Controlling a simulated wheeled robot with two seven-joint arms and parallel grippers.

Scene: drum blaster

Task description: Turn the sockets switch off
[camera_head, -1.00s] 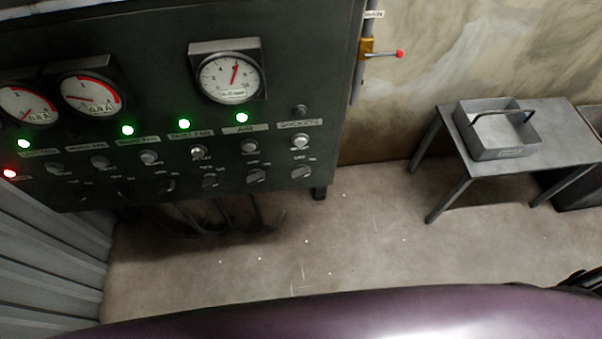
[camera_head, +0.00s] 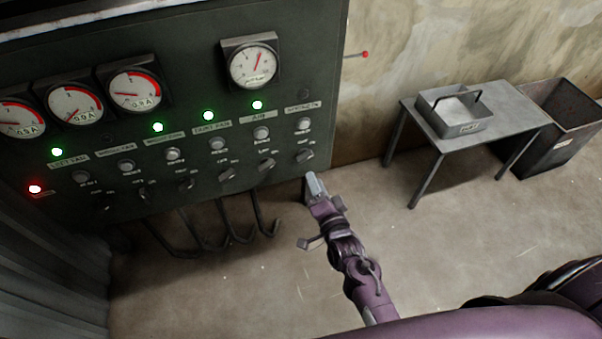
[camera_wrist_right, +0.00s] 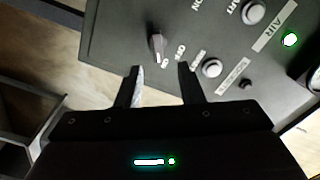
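The sockets switch is a grey rotary knob (camera_head: 304,156) at the bottom of the rightmost column on the dark control panel (camera_head: 200,45). Above it are a round button (camera_head: 304,124), the SOCKETS label (camera_head: 303,106) and an unlit lamp (camera_head: 305,93). My right gripper (camera_head: 320,192) is just below and in front of the knob in the head view. In the right wrist view my right gripper (camera_wrist_right: 161,70) is open and empty. There the knob (camera_wrist_right: 157,45), with ON and OFF marks, lies just beyond and between the fingertips, apparently not touched. My left gripper is not in view.
Neighbouring columns carry similar knobs and buttons, with the AIR lamp (camera_head: 257,105) lit green. Gauges (camera_head: 251,63) sit above. Hooked pipes (camera_head: 265,215) stand below the panel. A metal table (camera_head: 515,118) with a tray (camera_head: 470,127) and a bin (camera_head: 560,140) stand right.

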